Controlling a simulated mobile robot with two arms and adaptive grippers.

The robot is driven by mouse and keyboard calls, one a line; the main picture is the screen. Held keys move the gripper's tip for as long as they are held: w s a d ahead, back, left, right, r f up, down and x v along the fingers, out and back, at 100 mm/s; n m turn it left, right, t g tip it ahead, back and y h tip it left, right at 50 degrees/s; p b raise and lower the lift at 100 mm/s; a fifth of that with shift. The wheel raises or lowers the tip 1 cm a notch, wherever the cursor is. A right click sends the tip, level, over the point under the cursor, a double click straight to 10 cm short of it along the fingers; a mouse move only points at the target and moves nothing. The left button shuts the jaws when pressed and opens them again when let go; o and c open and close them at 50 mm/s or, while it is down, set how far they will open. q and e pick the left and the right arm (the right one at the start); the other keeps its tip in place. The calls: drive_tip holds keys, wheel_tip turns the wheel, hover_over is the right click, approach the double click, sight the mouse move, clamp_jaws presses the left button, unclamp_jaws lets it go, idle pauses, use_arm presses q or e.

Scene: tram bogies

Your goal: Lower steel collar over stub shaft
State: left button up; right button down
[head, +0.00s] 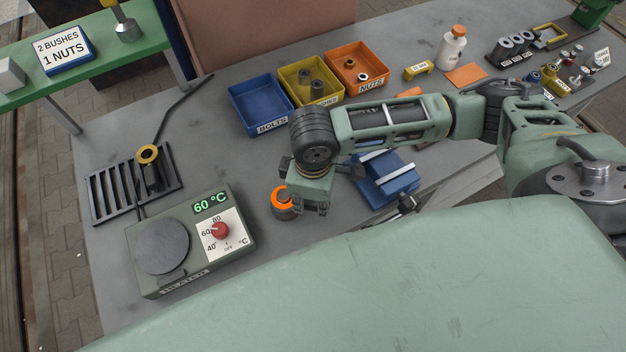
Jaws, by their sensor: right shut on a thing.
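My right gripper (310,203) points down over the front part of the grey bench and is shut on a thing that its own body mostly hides. I take this to be the steel collar, but its outline cannot be made out. Close at its left stands a short dark round piece with a bright orange ring (283,196). It may be the stub shaft's place, but I cannot tell; the gripper covers its right side. Whether the held thing touches it is not clear. My left gripper is not in view.
A heater (185,285) reading 60 °C and a black rack (105,190) with a brass-topped tool stand at left. A blue fixture (398,184) is right of the gripper. Blue (262,103), yellow (300,75) and orange (352,55) bins stand behind. Bare bench lies between.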

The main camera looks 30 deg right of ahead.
drive_tip(key=shift+f, duration=0.75)
drive_tip(key=c, duration=1.5)
unclamp_jaws()
drive_tip(key=shift+o, duration=0.2)
wheel_tip(320, 180, up, 12)
